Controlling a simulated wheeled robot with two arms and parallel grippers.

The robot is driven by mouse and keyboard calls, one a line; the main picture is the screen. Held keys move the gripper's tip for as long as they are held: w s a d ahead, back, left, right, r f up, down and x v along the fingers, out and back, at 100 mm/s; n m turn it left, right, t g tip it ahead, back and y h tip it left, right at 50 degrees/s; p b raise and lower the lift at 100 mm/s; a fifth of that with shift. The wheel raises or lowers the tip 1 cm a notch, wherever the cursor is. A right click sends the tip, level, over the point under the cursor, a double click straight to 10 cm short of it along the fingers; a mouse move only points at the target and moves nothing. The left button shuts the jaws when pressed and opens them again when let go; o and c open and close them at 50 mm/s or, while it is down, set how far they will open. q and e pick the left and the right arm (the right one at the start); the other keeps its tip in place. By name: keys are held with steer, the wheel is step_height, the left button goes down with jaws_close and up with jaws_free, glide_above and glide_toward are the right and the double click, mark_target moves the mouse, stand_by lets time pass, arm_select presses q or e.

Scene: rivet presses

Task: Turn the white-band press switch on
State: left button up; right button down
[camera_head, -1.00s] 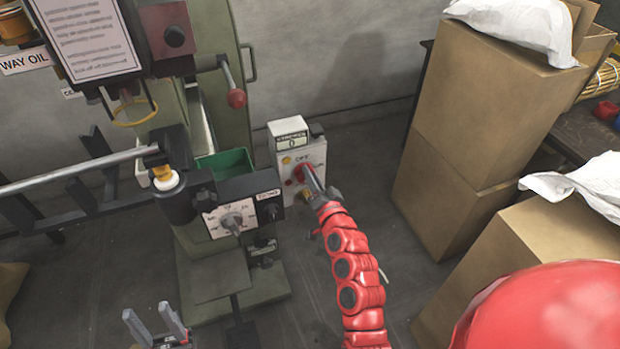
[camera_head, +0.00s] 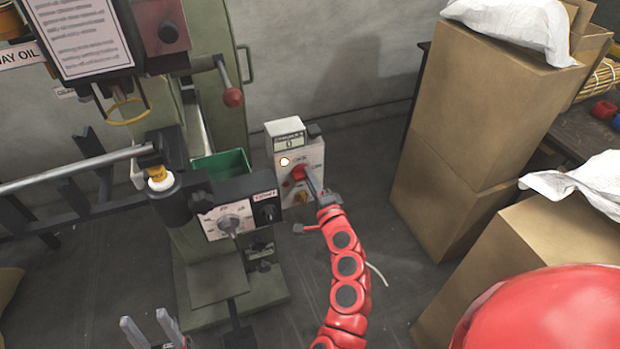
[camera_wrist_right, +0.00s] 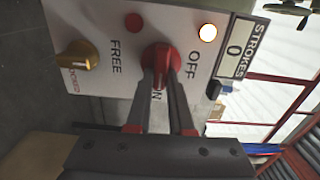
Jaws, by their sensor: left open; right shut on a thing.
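The press control box (camera_head: 284,135) is pale, with a counter marked STROKES reading 0. My right gripper (camera_head: 306,180) is shut on its red switch knob (camera_head: 298,173). In the right wrist view the red knob (camera_wrist_right: 160,57) sits between both fingers, near the OFF label; an ON label is partly hidden by the fingers. A lamp (camera_wrist_right: 207,32) beside the knob is lit. The knob's pointing direction is hard to read. The green press beside the box carries a white band (camera_head: 161,183) under a yellow piece. My left gripper (camera_head: 147,326) is open and empty at the bottom edge.
A yellow knob (camera_wrist_right: 77,54) and a dark red lamp (camera_wrist_right: 133,22) are on the same panel. The press has a red-ball lever (camera_head: 232,97) and a dial panel (camera_head: 231,221). Stacked cardboard boxes (camera_head: 465,150) stand at right. Floor between is clear.

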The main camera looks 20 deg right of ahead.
steer(key=shift+f, duration=0.1)
stand_by(0.3)
steer(key=c, duration=0.8)
jaws_free()
steer(key=shift+s, duration=0.1)
steer(key=s, duration=1.7)
steer(key=shift+s+d+p, duration=0.15)
steer(key=shift+d+p, duration=0.15)
